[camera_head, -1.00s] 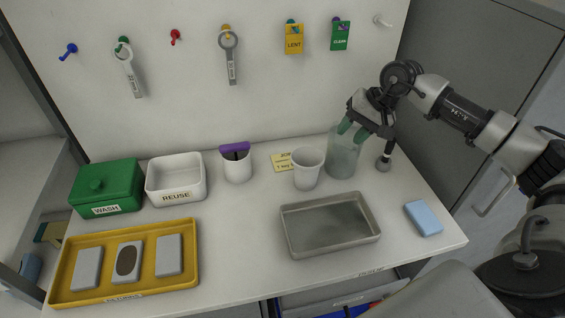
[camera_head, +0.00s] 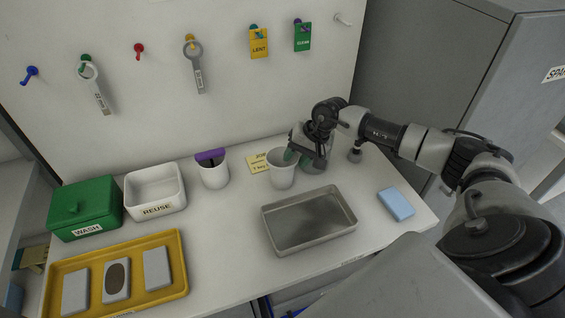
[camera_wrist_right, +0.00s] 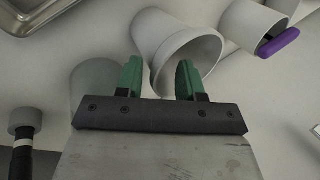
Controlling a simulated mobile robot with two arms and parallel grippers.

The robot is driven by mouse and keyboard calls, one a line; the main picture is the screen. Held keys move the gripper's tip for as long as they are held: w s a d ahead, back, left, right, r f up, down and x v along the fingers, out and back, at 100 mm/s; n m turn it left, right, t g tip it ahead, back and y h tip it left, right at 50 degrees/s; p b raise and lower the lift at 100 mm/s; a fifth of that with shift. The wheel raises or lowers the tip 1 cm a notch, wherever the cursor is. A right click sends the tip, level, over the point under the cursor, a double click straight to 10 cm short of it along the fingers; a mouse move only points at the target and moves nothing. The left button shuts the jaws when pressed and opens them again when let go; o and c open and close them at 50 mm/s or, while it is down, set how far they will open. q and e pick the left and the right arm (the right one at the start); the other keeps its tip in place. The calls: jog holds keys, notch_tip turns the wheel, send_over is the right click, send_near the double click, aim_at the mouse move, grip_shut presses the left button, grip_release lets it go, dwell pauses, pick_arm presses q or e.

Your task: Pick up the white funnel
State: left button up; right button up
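A white tapered vessel with a wide open rim (camera_head: 281,172) stands on the worktop. It looks like a cup, and I cannot tell if it is the funnel; no other funnel shape shows. In the right wrist view this vessel (camera_wrist_right: 166,32) is just beyond the fingers, its near rim seen between the two green fingertips. My right gripper (camera_head: 298,158) is open and low at its right side, in front of the grey translucent jar (camera_head: 317,182). The jar also shows in the right wrist view (camera_wrist_right: 92,75). I cannot tell whether the fingers touch the vessel. My left gripper is not in view.
A white cup with a purple-topped tool (camera_head: 214,175) stands to the left. A metal tray (camera_head: 308,240) lies in front and a blue sponge (camera_head: 396,204) to the right. A dark-handled tool (camera_head: 355,155) stands behind. The green WASH box (camera_head: 86,207), REUSE bin (camera_head: 155,203) and yellow tray (camera_head: 182,262) are left.

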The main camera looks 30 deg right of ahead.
jog(key=shift+f, duration=0.1)
jog(key=shift+c, duration=0.3)
grip_shut()
